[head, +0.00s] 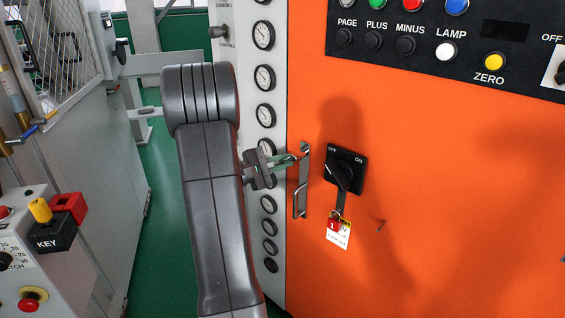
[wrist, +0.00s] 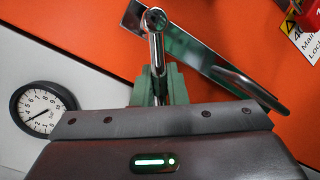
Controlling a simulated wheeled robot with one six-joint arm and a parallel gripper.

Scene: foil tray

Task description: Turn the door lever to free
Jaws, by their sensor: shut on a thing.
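The door lever (wrist: 156,52) is a bright metal rod on a round pivot at the top of a long metal plate (wrist: 195,55). The plate also carries a bent pull handle (wrist: 250,88) and is fixed to the orange door. In the wrist view the rod runs from the pivot down between the green fingers of my gripper (wrist: 160,90), which is shut on it. The rod's far end is hidden by the gripper body. In the head view my gripper (head: 288,161) reaches the plate's upper end (head: 304,152) from the left; the lever is small there.
Right of the handle are a black OFF/ON rotary switch (head: 345,170) and a hanging padlock with a tag (head: 338,232). Round gauges (head: 264,77) line the white panel at left. A button panel (head: 440,45) is above. Green floor (head: 178,190) shows left of my arm.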

